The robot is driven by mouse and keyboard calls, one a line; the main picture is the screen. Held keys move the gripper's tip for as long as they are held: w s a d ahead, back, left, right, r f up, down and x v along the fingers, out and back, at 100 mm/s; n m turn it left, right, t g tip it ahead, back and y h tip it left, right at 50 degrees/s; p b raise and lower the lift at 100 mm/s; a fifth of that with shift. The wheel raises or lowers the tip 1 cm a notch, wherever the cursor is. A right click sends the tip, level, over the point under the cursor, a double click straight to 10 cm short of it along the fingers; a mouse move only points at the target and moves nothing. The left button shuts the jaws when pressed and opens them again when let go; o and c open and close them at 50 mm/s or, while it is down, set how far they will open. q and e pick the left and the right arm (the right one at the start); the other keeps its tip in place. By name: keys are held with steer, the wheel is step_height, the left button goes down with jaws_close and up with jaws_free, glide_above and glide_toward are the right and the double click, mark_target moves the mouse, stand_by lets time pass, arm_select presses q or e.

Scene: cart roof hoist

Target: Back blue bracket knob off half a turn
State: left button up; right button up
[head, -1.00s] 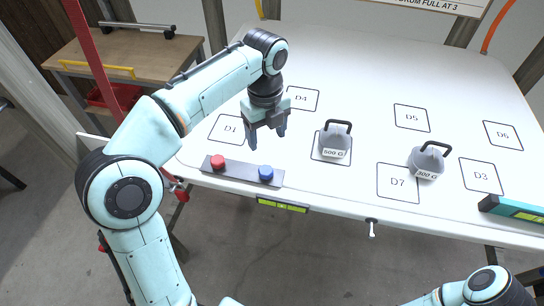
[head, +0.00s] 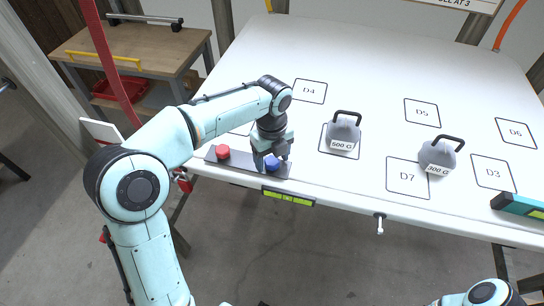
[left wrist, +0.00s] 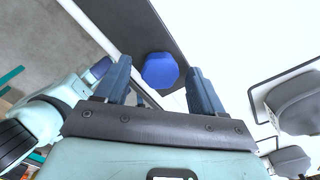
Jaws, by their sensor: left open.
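The blue knob (head: 272,163) sits on the right part of a dark bracket plate (head: 240,165) at the table's front left edge. In the left wrist view the blue knob (left wrist: 160,70) lies between and just beyond my two open fingers, with a gap on each side. My left gripper (head: 272,158) is open, pointing down at the knob and partly hiding it in the head view. The red knob (head: 223,152) stands on the left part of the same plate. My right gripper is not in view.
A 500 G weight (head: 343,132) and a 300 G weight (head: 437,156) stand to the right on the white table (head: 350,60). A green level (head: 289,197) is on the front edge. The table's back is clear.

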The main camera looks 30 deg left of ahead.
arm_select(q)
steer(key=shift+c, duration=0.4)
steer(key=c, duration=1)
steer(key=shift+n, duration=0.3)
